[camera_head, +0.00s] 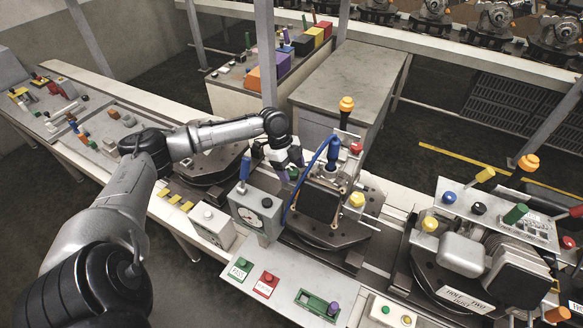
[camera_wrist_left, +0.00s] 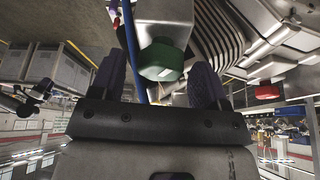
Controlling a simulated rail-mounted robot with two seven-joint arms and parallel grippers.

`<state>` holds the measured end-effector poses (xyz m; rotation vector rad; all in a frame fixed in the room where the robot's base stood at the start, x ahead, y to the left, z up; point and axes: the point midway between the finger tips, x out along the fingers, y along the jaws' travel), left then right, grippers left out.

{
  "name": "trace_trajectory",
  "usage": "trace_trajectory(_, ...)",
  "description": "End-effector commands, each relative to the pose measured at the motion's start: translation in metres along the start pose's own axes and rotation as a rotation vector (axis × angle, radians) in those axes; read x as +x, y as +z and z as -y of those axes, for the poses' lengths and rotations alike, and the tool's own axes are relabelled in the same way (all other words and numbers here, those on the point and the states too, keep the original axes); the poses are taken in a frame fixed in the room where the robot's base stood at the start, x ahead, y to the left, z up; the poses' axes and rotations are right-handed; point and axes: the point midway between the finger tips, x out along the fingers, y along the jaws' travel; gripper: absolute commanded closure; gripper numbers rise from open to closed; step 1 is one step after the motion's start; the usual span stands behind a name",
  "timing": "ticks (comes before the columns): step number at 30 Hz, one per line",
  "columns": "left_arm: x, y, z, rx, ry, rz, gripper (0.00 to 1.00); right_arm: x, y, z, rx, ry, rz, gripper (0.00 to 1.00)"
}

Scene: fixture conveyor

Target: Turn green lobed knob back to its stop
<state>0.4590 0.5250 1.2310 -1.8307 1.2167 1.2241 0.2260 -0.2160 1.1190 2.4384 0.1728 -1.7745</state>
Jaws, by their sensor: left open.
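The green knob (camera_wrist_left: 163,60) shows in the left wrist view on the end of a pale metal housing, with a blue hose passing behind it. My left gripper (camera_wrist_left: 157,82) is open, with one dark purple finger on each side of the knob. The knob lies between the fingers and slightly beyond them, with a visible gap to each. In the head view my left gripper (camera_head: 295,170) is at the left side of the dark square-faced unit (camera_head: 320,202) on the conveyor fixture. The knob is mostly hidden there by the gripper. My right gripper is not in view.
A blue hose (camera_head: 293,205) and blue handle (camera_head: 333,148) stand close to the gripper. A grey gauge box (camera_head: 255,212) is just left. A yellow knob (camera_head: 357,200) and red knob (camera_head: 356,147) project at the unit's right. Another fixture (camera_head: 480,265) stands further right.

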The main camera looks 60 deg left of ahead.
Motion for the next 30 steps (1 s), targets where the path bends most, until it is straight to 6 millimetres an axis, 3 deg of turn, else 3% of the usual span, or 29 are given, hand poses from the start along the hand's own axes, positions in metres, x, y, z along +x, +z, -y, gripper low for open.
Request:
trace_trajectory(9,0.001,0.0,0.0,0.0,0.0,0.0,0.32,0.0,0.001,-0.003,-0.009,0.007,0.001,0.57)
trace_trajectory(24,0.001,0.0,0.0,0.0,0.0,0.0,0.8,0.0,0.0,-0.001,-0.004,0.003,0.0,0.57)
trace_trajectory(30,-0.004,-0.002,-0.001,-0.062,-0.022,0.0,0.81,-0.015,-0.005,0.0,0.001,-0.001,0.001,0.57)
